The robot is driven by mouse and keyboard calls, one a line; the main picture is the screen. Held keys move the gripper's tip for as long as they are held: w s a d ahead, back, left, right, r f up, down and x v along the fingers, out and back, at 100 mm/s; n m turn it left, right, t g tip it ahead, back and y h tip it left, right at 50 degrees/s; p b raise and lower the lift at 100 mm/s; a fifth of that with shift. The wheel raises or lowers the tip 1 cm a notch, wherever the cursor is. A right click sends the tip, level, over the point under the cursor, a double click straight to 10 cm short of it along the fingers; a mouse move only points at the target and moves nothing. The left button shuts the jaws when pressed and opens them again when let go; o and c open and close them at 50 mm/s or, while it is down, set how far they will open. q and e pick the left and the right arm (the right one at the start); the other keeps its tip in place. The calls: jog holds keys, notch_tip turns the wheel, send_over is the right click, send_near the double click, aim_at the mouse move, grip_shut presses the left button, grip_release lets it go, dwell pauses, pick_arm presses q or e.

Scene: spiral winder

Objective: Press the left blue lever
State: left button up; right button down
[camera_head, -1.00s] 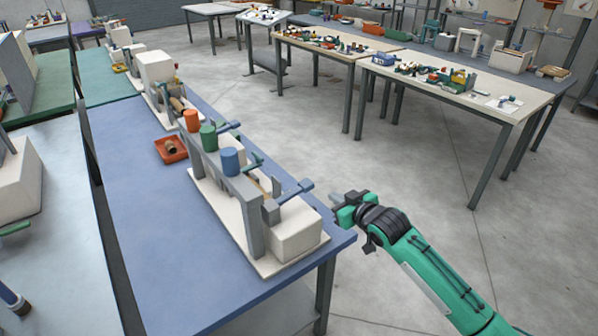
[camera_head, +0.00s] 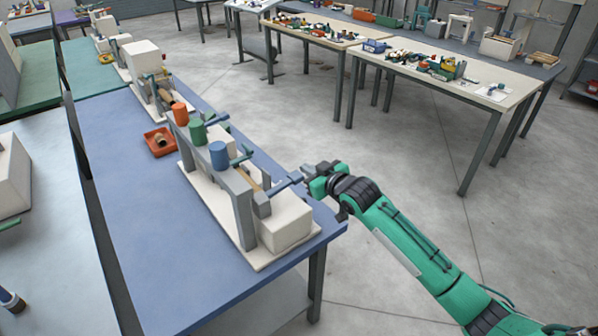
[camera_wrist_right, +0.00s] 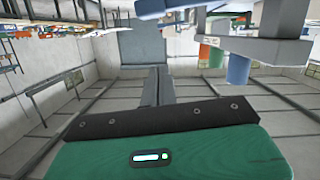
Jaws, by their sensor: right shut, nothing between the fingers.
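The winder (camera_head: 232,190) has a pale base and a grey upright carrying orange, green and blue cylinders. One blue-grey lever (camera_head: 278,188) sticks out from its near end toward the right. A second blue-grey lever (camera_head: 214,121) stands at its far end. My right gripper (camera_head: 306,173) is shut and empty, with its tips right beside the outer end of the near lever. I cannot tell whether they touch. In the right wrist view the shut fingers (camera_wrist_right: 159,86) point away from the camera, and the blue cylinder (camera_wrist_right: 238,69) hangs to their right. My left gripper is not in view.
The winder stands on a blue-topped table (camera_head: 130,200). A red tray (camera_head: 160,142) with a small roll lies to its left. A green lever (camera_head: 241,156) sits between the two blue-grey ones. Open floor (camera_head: 400,165) lies to the right.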

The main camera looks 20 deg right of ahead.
jog(key=p, duration=0.2)
send_over(300, 181)
jog(key=a, duration=0.1)
jog(key=f, duration=0.4)
jog(key=f+p, duration=0.1)
jog(key=shift+s+d+f, duration=0.15)
jog(key=shift+s+d, duration=0.1)
jog(key=f+m+b, duration=0.1)
jog(key=f+b, duration=0.2)
jog(key=shift+w+d+f+m+y, duration=0.1)
jog(key=shift+d+f+m+y, duration=0.05)
jog(key=shift+d+m+y, duration=0.25)
jog(key=shift+d+f+b, duration=0.1)
jog(key=shift+f+b, duration=0.35)
